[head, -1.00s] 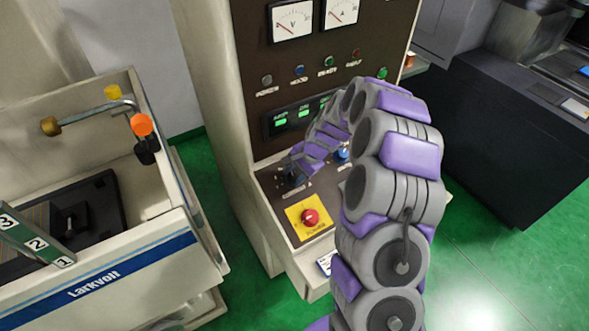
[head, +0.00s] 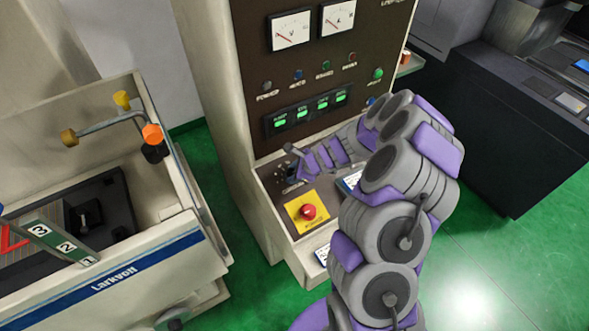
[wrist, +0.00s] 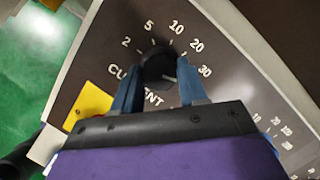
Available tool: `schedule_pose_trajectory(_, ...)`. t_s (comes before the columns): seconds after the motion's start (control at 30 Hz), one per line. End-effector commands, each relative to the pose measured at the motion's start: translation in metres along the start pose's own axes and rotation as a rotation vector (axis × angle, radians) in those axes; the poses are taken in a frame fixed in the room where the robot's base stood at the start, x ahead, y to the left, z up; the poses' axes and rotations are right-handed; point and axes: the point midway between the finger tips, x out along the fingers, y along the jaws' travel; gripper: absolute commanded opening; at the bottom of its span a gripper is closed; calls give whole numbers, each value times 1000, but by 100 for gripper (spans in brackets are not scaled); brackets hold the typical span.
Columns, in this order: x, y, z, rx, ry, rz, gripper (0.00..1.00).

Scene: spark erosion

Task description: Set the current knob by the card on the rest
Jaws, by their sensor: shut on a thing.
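The current knob (wrist: 158,68) is dark and round, on a dark panel with CURRENT lettering and marks 2, 5, 10, 20 and 30. My gripper (wrist: 159,88) is shut on it, one blue finger on each side. A pale mark shows low on the knob's right side, but I cannot tell its exact setting. In the head view my gripper (head: 292,170) is at the left of the sloping console and mostly covers the knob. A white and blue card (head: 322,255) shows at the console's front edge, partly behind my arm; its print is unreadable.
A red stop button (head: 308,211) on a yellow plate sits close in front of my gripper. Meters (head: 291,26) and green displays (head: 280,123) are above. A Larkvoll tank (head: 150,262) stands left.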

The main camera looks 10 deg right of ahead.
Motion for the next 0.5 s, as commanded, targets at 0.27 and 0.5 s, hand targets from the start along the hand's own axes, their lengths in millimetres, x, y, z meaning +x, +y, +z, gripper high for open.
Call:
schedule_pose_trajectory(0.27,-1,0,2,206,-4,-67,12)
schedule_pose_trajectory(0.5,0,0,2,317,-3,-104,12)
